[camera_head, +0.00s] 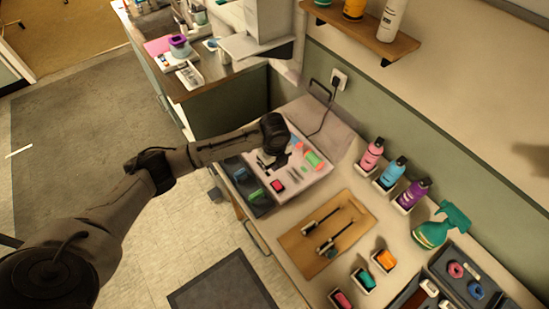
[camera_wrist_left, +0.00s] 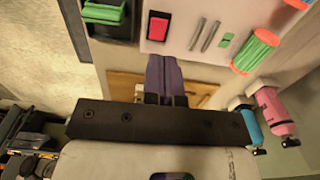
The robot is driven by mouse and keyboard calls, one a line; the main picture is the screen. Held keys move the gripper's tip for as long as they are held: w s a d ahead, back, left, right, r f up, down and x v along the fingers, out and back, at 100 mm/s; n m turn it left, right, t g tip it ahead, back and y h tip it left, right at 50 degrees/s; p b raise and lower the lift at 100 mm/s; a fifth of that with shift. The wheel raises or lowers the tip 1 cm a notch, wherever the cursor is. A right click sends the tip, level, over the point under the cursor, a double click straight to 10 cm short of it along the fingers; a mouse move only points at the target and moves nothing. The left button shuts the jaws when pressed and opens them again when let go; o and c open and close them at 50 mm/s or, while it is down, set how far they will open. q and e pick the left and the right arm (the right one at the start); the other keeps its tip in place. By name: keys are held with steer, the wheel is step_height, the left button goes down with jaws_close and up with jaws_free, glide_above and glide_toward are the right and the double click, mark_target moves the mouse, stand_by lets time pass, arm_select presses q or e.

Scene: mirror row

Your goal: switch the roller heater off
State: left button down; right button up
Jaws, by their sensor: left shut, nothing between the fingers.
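The roller heater (camera_head: 322,176) is a pale flat unit on the counter, with green and orange rollers on top. Its red switch (camera_head: 278,185) is near the front edge; it also shows in the left wrist view (camera_wrist_left: 158,25). I cannot tell which way the switch is tipped. My left gripper (camera_head: 265,166) is over the heater, and its arm hides part of it. In the left wrist view the fingers (camera_wrist_left: 164,62) are shut and empty, pointing toward the switch with a small gap in the picture. My right gripper is not in view.
A black cord runs from a wall outlet (camera_head: 338,79) behind the heater. A dark tray (camera_head: 262,208) with green items lies beside it. A wooden board (camera_head: 305,262) with two tools lies to the right. Pink, blue and purple bottles (camera_head: 392,172) stand along the wall.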

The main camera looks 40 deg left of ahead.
mark_target(274, 181)
arm_select(q)
step_height(274, 181, down, 9)
steer(key=shift+f+p, duration=0.1)
steer(key=shift+p, duration=0.75)
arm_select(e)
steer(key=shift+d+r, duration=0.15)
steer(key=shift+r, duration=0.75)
